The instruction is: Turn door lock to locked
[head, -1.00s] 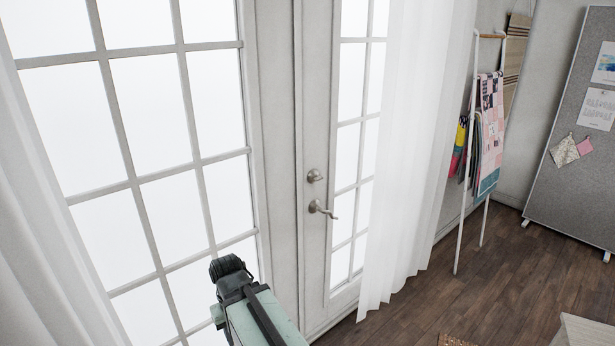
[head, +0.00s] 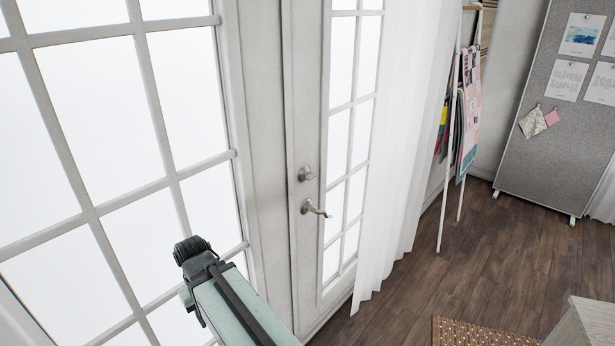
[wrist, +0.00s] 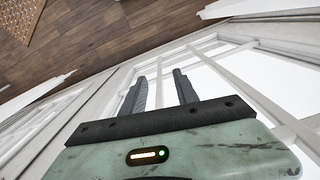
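The door lock (head: 306,173) is a small round metal thumb-turn on the white frame of the right glass door. A curved metal lever handle (head: 314,208) sits just below it. My arm reaches in from the bottom of the head view, and its dark end is left of the lock and lower, in front of the left glass door. In the wrist view my gripper (wrist: 161,92) shows two dark fingers apart with nothing between them. The lock is not clearly visible in the wrist view, which shows glass panes and white frame beyond the fingers.
A white curtain (head: 400,150) hangs right of the door handle. A rack with fabrics (head: 463,110) and a grey pinboard (head: 560,120) stand farther right. A patterned rug (head: 480,332) and a pale furniture corner (head: 588,322) are at lower right. Wooden floor between them is clear.

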